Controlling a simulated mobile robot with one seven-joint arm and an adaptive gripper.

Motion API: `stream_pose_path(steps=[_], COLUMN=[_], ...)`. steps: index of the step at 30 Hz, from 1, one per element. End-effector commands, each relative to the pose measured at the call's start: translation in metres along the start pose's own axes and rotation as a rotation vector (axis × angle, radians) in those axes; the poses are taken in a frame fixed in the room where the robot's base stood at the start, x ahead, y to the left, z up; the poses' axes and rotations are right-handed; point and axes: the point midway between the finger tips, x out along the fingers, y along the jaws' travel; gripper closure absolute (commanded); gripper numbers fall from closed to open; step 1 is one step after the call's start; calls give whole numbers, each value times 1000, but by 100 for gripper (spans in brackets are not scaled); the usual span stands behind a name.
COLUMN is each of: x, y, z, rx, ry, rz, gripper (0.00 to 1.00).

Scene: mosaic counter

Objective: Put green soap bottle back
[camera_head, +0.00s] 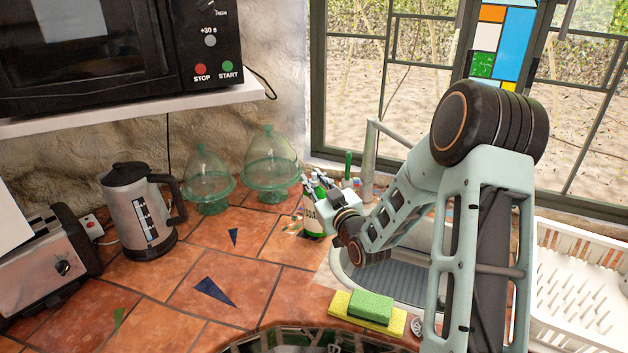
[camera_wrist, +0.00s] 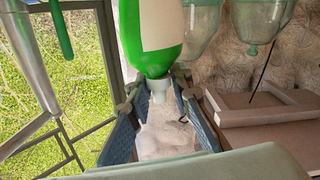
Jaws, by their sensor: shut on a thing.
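The green soap bottle (camera_head: 314,221) with a white label is upright at the back of the tiled counter, left of the sink. My gripper (camera_head: 316,187) is shut on the top of the bottle. In the wrist view, which appears upside down, the bottle (camera_wrist: 152,38) shows its green body and white neck between the fingers of my gripper (camera_wrist: 157,98). I cannot tell whether the bottle's base touches the counter.
The sink (camera_head: 385,285) is under my arm, with a green and yellow sponge (camera_head: 370,306) at its front edge. Two glass domes (camera_head: 270,165) stand left of the bottle. A kettle (camera_head: 144,215) and toaster (camera_head: 45,280) are farther left. A white rack (camera_head: 580,290) is at right.

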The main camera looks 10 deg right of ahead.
Motion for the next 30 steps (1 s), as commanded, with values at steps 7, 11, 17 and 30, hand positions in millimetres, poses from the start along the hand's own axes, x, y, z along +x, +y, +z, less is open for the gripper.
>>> stream_pose_path(steps=[7,11,17,30], x=[0,0,0,-38], y=[-1,0,-1,0], z=[3,2,2,2], rx=[0,0,0,-1], ry=[0,0,0,-2], rz=[0,0,0,1], gripper=[80,65,63,63])
